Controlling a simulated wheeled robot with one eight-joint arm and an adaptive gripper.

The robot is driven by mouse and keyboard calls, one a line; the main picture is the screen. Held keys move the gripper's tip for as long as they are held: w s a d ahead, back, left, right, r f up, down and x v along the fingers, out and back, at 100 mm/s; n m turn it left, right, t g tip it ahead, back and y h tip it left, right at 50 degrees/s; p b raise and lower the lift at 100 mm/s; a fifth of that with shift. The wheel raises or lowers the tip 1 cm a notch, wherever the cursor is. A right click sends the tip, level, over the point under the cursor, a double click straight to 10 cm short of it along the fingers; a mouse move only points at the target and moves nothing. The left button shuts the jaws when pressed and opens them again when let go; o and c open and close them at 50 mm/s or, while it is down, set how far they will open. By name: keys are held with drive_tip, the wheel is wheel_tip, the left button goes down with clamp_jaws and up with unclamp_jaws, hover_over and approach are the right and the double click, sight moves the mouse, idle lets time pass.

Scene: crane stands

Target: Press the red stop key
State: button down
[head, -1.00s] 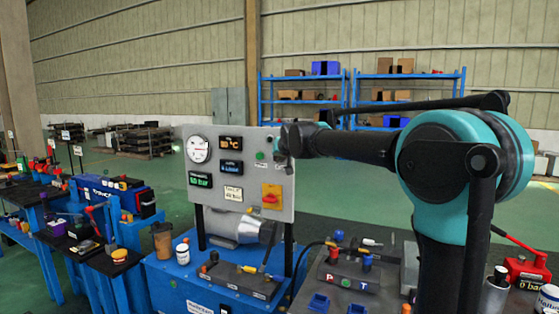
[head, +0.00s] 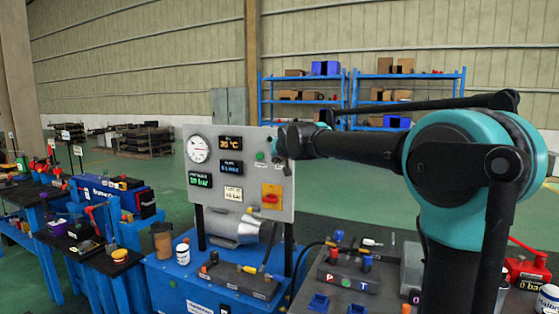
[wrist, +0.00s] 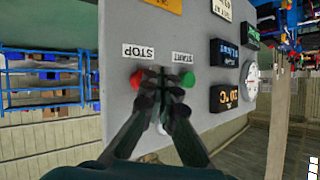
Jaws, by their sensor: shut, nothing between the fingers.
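The red stop key (wrist: 137,79) sits on the grey control panel (wrist: 215,122), beside its STOP label (wrist: 139,52) in the wrist view, which shows the panel upside down. The green start key (wrist: 187,79) is on the other side of my fingertips and also shows in the head view (head: 260,156). My gripper (wrist: 160,76) is shut and empty, its tips between the two keys and close to the red one's edge. Whether they touch the key or panel I cannot tell. In the head view my gripper (head: 276,147) covers the red key.
The panel also carries a round gauge (head: 199,149), several displays and a yellow-backed red rotary switch (head: 271,197) below my gripper. It stands on a blue bench (head: 163,278) with a cup (head: 162,240) and a can. Blue shelves (head: 303,95) stand far behind.

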drive_tip(key=s, duration=0.1)
drive_tip(key=s+a, duration=0.1)
drive_tip(key=s, duration=0.2)
drive_tip(key=shift+s+a, duration=0.4)
idle(0.7)
drive_tip(key=s+d+f+g+h, duration=0.2)
drive_tip(key=s+d+f, duration=0.3)
drive_tip(key=d+f, duration=0.45)
drive_tip(key=s+d+f+g+h, duration=0.1)
drive_tip(key=s+d+f, duration=0.5)
drive_tip(key=d+f, duration=0.35)
drive_tip(key=s+d+f+g, duration=0.2)
drive_tip(key=s+d+f, duration=0.3)
drive_tip(key=s+f, duration=0.5)
drive_tip(key=s+d+f+g, duration=0.2)
drive_tip(key=s+d+f, duration=0.3)
drive_tip(key=s+f, duration=0.6)
drive_tip(key=s, duration=0.4)
drive_tip(key=shift+m+g+h, duration=0.3)
drive_tip(key=shift+m+h, duration=0.1)
